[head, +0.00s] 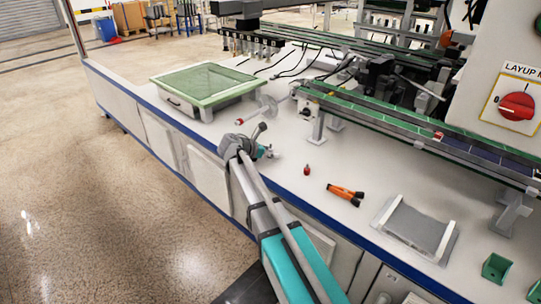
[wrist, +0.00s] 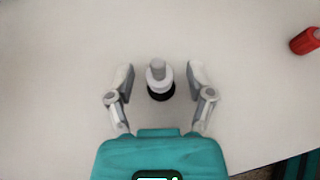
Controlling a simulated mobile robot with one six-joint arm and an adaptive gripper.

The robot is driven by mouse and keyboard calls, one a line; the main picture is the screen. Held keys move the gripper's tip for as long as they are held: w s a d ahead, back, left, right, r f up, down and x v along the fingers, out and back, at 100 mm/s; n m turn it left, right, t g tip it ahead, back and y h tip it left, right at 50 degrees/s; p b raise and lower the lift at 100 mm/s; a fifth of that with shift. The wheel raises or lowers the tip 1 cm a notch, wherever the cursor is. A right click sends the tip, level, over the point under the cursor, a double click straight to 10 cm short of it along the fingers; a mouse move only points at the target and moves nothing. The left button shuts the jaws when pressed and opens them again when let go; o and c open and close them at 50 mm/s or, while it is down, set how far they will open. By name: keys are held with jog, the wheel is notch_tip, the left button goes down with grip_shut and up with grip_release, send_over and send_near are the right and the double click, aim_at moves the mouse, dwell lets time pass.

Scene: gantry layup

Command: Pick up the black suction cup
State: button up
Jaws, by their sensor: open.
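The black suction cup (wrist: 160,94) stands on the white worktop, with a black round base and a grey-white stem on top. In the wrist view it lies between the two fingers of my gripper (wrist: 160,68), with a gap on each side. The fingers are spread and touch nothing that I can see. In the head view my gripper (head: 263,142) is low over the worktop near its front edge. The cup is largely hidden or too small to make out clearly there.
A small red object (wrist: 306,41) lies to the right of my gripper, also seen in the head view (head: 307,169). Orange-black pliers (head: 345,194) and a grey tray (head: 414,228) lie further right. A green-topped case (head: 205,84) stands behind left. A conveyor rail (head: 400,130) runs behind.

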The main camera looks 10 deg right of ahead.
dwell(0.5)
grip_shut()
